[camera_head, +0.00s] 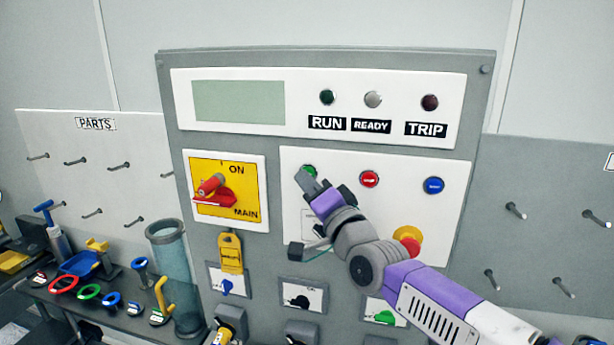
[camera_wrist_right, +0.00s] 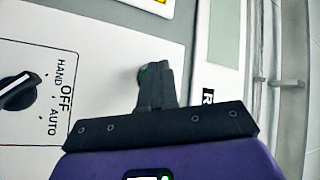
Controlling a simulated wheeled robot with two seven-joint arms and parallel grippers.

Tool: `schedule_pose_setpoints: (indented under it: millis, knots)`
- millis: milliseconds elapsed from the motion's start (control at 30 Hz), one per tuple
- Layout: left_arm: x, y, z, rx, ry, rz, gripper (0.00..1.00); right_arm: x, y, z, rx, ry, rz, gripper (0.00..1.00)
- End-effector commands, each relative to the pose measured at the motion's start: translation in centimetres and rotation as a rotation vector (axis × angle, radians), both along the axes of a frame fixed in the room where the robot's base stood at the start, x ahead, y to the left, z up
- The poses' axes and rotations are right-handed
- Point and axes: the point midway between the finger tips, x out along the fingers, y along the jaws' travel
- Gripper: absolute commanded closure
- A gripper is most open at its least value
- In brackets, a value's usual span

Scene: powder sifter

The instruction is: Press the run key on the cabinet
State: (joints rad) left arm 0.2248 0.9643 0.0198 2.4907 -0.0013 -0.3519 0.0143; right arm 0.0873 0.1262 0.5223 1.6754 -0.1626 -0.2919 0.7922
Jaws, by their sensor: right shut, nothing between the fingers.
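The cabinet (camera_head: 325,59) has a white key panel with a green key (camera_head: 309,170), a red key (camera_head: 369,179) and a blue key (camera_head: 434,185) in a row. The green key is partly covered by my right gripper (camera_head: 305,180), which is shut and empty with its tips at the key's lower left. The RUN lamp (camera_head: 327,97) looks dark green. My left gripper is out of view.
Below the keys is a red mushroom button (camera_head: 408,240) on yellow. A HAND/OFF/AUTO selector (camera_wrist_right: 20,91) is close to the gripper. The red main switch (camera_head: 212,190) is to the left. Loose tools and a clear cylinder (camera_head: 172,270) stand at lower left.

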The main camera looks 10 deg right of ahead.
Motion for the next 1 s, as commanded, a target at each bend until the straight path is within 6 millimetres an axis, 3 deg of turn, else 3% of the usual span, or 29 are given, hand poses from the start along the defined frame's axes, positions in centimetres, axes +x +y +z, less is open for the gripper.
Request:
schedule_pose_setpoints:
  millis: [533, 1000]
  knots:
    - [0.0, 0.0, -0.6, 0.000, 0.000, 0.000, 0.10, -1.2, 0.5, -0.1, -0.002, 0.000, 0.001, 1.00]
    - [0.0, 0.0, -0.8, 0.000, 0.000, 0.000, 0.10, -5.3, 2.0, 0.0, -0.002, 0.000, 0.003, 1.00]
